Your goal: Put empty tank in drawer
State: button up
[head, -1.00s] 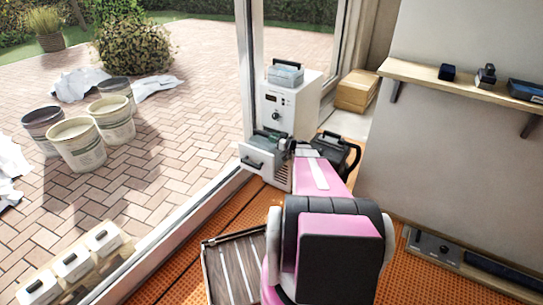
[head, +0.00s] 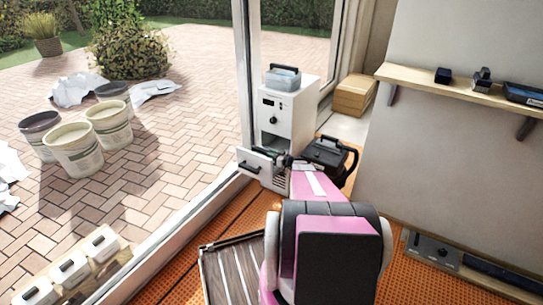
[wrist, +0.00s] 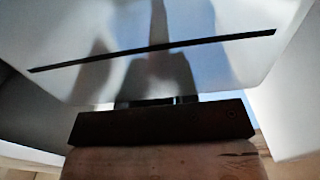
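A white machine (head: 281,117) stands by the door frame, with its drawer (head: 254,164) pulled out to the left; the drawer front is white with a black handle. A clear bluish tank (head: 283,79) with a dark handle sits on top of the machine. My gripper (head: 286,159) is low at the drawer's right side; its fingers are too small and covered to read. The other tank shows no clear outline; dark parts at the drawer opening may belong to it or to my gripper. The wrist view shows a close pale panel (wrist: 200,65) with a thin dark line.
A black toolbox (head: 328,156) stands right of the drawer, close to my arm. A wall shelf (head: 440,80) is at right. A slatted grey panel (head: 232,270) lies on the orange floor. Several buckets (head: 75,150) stand outside.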

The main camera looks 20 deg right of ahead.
jog(key=o, duration=0.3)
jog(key=shift+s+r, duration=0.1)
jog(key=shift+r, duration=0.05)
jog(key=v, duration=1.2)
